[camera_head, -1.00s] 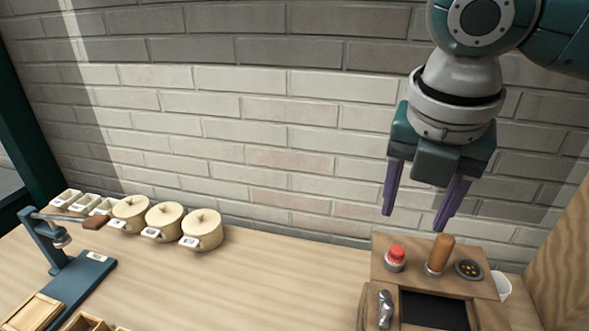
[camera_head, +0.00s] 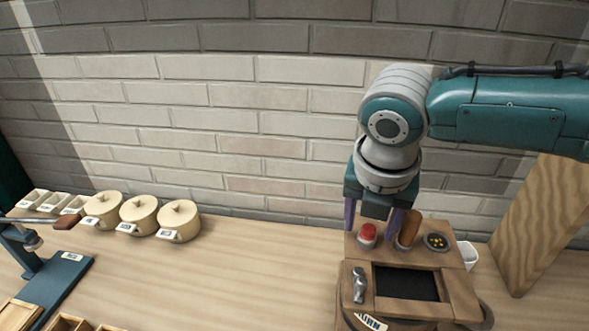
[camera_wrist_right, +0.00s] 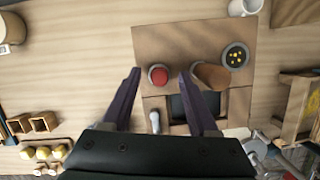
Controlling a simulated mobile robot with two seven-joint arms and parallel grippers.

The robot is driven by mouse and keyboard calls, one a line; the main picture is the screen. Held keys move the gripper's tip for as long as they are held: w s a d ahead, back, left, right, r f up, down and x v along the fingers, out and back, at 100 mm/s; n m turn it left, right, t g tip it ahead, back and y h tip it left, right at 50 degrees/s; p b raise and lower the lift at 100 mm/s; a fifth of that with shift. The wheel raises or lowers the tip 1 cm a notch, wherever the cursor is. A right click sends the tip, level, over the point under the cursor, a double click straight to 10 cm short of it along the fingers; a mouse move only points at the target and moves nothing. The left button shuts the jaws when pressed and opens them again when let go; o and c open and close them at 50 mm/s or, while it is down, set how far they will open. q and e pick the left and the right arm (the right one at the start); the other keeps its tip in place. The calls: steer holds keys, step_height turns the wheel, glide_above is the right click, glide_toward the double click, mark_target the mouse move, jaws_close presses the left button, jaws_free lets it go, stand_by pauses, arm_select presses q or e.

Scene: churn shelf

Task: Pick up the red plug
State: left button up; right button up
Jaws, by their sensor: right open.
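The red plug (camera_head: 367,233) sits in a light collar on the wooden top of the churn box (camera_head: 456,258). The height gap between fingertips and plug is hard to tell. My left gripper is not in view.
A brown wooden handle (camera_head: 409,230) stands just right of the plug, near the right finger. A dark round dish with yellow dots (camera_head: 436,242) and a white cup (camera_head: 468,254) are further right. A metal tap (camera_head: 358,285) is in front. Cream lidded pots (camera_head: 178,222) stand left.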

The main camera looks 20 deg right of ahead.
jaws_close()
stand_by(0.4)
steer(key=shift+r, duration=0.1)
